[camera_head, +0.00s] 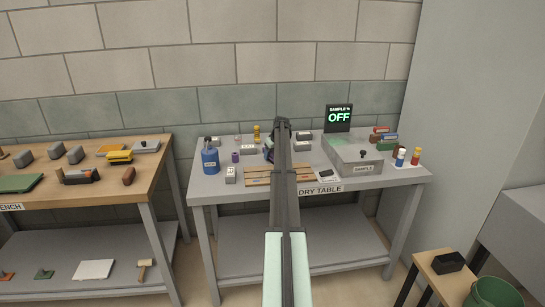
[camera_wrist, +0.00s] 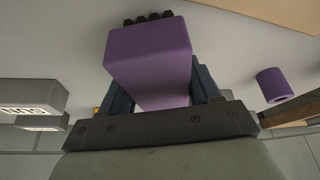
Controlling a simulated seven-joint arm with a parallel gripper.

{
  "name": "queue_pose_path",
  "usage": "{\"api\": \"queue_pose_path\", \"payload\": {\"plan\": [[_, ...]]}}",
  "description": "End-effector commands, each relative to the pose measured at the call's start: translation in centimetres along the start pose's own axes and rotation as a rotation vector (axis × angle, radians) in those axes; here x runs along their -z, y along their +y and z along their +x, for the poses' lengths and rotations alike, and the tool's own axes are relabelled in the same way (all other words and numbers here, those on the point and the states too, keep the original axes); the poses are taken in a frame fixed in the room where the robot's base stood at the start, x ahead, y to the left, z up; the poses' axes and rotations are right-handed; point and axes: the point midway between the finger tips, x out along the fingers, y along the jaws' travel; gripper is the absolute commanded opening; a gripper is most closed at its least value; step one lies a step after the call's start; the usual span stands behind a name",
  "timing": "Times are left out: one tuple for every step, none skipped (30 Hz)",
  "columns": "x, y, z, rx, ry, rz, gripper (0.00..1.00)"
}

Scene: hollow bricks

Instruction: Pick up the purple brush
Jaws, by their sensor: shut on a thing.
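The purple brush (camera_wrist: 148,55) fills the middle of the wrist view, a purple block with a row of dark bristle tufts at its far end. My gripper (camera_wrist: 162,92) is shut on the brush, with one dark blue finger on each side of it. In the head view my arm stretches over the grey table and hides most of my gripper and the brush. I cannot tell whether the brush still touches the table.
A small purple cylinder (camera_wrist: 272,85) lies to the right in the wrist view. On the grey table (camera_head: 220,187) stand a blue bottle (camera_head: 210,160), wooden slats (camera_head: 257,175), a grey sample box (camera_head: 355,157) and several grey blocks. A wooden bench (camera_head: 150,180) is at left.

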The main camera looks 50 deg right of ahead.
Motion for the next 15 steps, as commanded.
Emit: {"api": "queue_pose_path", "payload": {"plan": [[0.0, 0.0, 0.0, 0.000, 0.000, 0.000, 0.35], [0.0, 0.0, 0.0, 0.000, 0.000, 0.000, 0.32], [0.0, 0.0, 0.0, 0.000, 0.000, 0.000, 0.28], [0.0, 0.0, 0.0, 0.000, 0.000, 0.000, 0.28], [0.0, 0.0, 0.0, 0.000, 0.000, 0.000, 0.23], [0.0, 0.0, 0.0, 0.000, 0.000, 0.000, 0.23], [0.0, 0.0, 0.0, 0.000, 0.000, 0.000, 0.23], [0.0, 0.0, 0.0, 0.000, 0.000, 0.000, 0.23], [0.0, 0.0, -0.1, 0.000, 0.000, 0.000, 0.23], [0.1, 0.0, -0.1, 0.000, 0.000, 0.000, 0.23], [0.1, 0.0, -0.2, 0.000, 0.000, 0.000, 0.23], [0.2, 0.0, -0.4, 0.000, 0.001, 0.000, 0.23], [0.3, 0.0, -0.6, 0.000, 0.001, 0.000, 0.23], [0.4, 0.0, -0.9, 0.000, 0.001, 0.000, 0.23], [0.6, 0.0, -1.4, 0.000, 0.001, 0.000, 0.23]]}}
